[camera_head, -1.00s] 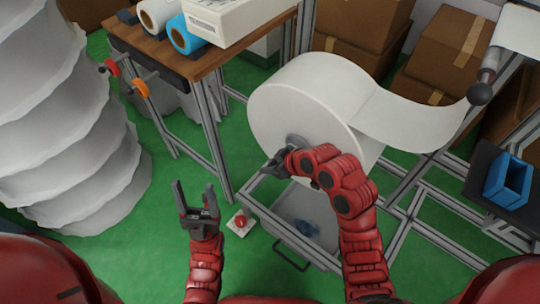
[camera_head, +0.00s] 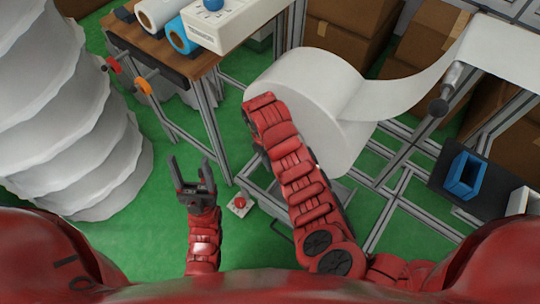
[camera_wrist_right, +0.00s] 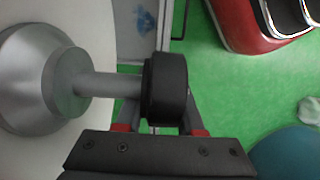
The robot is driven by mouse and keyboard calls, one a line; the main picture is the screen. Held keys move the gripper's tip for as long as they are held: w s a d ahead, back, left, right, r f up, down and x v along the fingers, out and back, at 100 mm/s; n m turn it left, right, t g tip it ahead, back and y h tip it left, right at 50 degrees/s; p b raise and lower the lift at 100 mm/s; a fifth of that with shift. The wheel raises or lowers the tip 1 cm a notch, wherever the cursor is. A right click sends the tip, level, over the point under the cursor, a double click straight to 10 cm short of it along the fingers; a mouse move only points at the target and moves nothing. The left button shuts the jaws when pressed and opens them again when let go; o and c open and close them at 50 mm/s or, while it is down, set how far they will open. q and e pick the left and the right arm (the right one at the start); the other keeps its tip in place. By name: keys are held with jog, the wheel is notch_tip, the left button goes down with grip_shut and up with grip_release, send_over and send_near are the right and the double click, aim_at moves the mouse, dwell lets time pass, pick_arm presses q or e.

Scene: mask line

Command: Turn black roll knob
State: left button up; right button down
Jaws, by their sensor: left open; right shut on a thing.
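The black roll knob (camera_wrist_right: 165,90) sits on the end of a grey shaft (camera_wrist_right: 96,85) in the right wrist view. The shaft comes out of a metal hub (camera_wrist_right: 28,85) at the centre of the big white roll. My right gripper (camera_wrist_right: 163,122) is shut on the knob, a finger on each side. In the head view my right arm covers the knob and the right gripper. The white roll (camera_head: 310,95) hangs on its frame behind that arm. My left gripper (camera_head: 191,168) is open and empty, left of the roll, above the green floor.
A wooden table (camera_head: 150,50) with blue and white rolls and a white box (camera_head: 222,22) stands at the back left. A red button box (camera_head: 240,204) lies low between my arms. Stacked white material (camera_head: 60,110) fills the left. A blue bin (camera_head: 464,175) is at the right.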

jog(key=shift+s+f+g+h+b, duration=0.25)
jog(key=shift+s+g+h+b, duration=0.15)
jog(key=shift+g+h+b, duration=0.45)
jog(key=shift+s+h+b, duration=0.1)
jog(key=shift+h+b, duration=0.25)
jog(key=shift+b, duration=0.25)
jog(key=shift+r, duration=0.1)
jog(key=c, duration=0.8)
grip_release()
jog(key=shift+c, duration=0.2)
jog(key=shift+o, duration=1.2)
jog(key=shift+d, duration=0.1)
jog(key=shift+r, duration=0.1)
